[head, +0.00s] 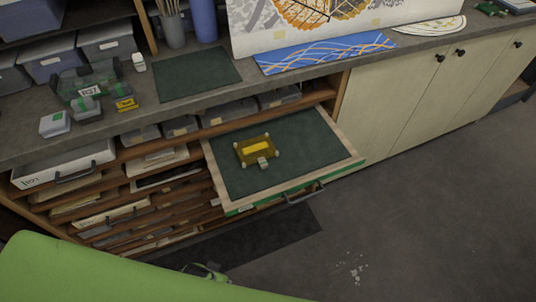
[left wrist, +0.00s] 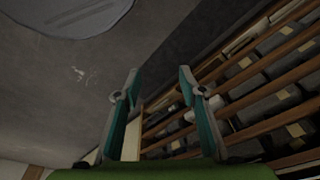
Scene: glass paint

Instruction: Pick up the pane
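The pane (head: 258,149) is a small amber-yellow rectangle with pale corner pieces and a small pale tag at its front edge. It lies on the dark green mat (head: 300,140) in the pulled-out drawer (head: 226,198). In the left wrist view my left gripper (left wrist: 159,76) is open, with nothing between its two teal fingers. In the head view a small part of a gripper shows past my green arm, low in front of the cabinet and apart from the pane. My right gripper cannot be made out.
The counter above holds a dark mat (head: 196,73), grey boxes, a yellow box (head: 126,104) and a blue patterned panel (head: 325,52). Shallow shelves (head: 110,212) lie left of the drawer. Cream cabinet doors (head: 400,105) stand right. The floor (head: 420,220) in front is clear.

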